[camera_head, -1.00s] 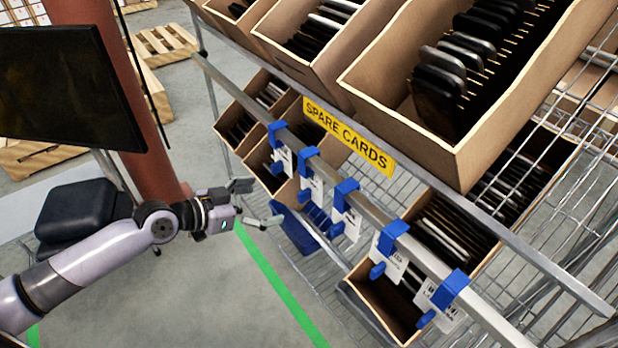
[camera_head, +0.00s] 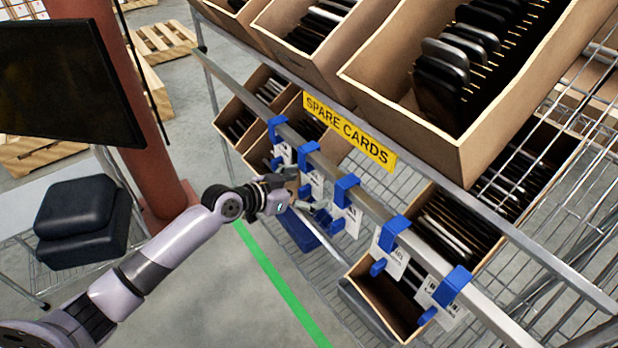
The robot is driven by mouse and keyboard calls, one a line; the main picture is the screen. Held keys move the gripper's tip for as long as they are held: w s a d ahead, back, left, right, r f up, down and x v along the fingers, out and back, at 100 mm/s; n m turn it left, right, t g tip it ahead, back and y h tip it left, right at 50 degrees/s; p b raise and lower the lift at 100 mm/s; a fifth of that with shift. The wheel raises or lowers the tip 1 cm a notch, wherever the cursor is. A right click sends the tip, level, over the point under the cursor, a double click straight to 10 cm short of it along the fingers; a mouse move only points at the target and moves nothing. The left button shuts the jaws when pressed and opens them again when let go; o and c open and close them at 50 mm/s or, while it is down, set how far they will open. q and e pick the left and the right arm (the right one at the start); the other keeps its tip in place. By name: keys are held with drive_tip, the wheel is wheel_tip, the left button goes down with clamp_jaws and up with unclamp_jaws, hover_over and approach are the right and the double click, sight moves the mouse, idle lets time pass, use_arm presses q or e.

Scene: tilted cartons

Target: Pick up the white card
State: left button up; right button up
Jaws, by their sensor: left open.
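Several white cards hang in a row from blue clips on a metal rail (camera_head: 325,172). One white card (camera_head: 352,221) hangs just right of my left gripper, and another white card (camera_head: 316,190) is partly hidden close behind the fingers. More white cards hang further right, one at the middle right (camera_head: 392,258) and one at the far right end (camera_head: 447,312). My left gripper (camera_head: 306,188) is open and empty, its fingers pointing toward the rail. I cannot tell whether a finger touches a card. My right gripper is not in view.
Cardboard cartons with dark cards stand tilted on the wire rack, a large carton (camera_head: 455,150) above the rail. A yellow SPARE CARDS sign (camera_head: 348,131) is on the shelf edge. A blue object (camera_head: 300,230) lies below the gripper. The floor (camera_head: 215,300) at front is clear.

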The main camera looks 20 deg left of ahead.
use_arm(q)
drive_tip(key=c, duration=1.2)
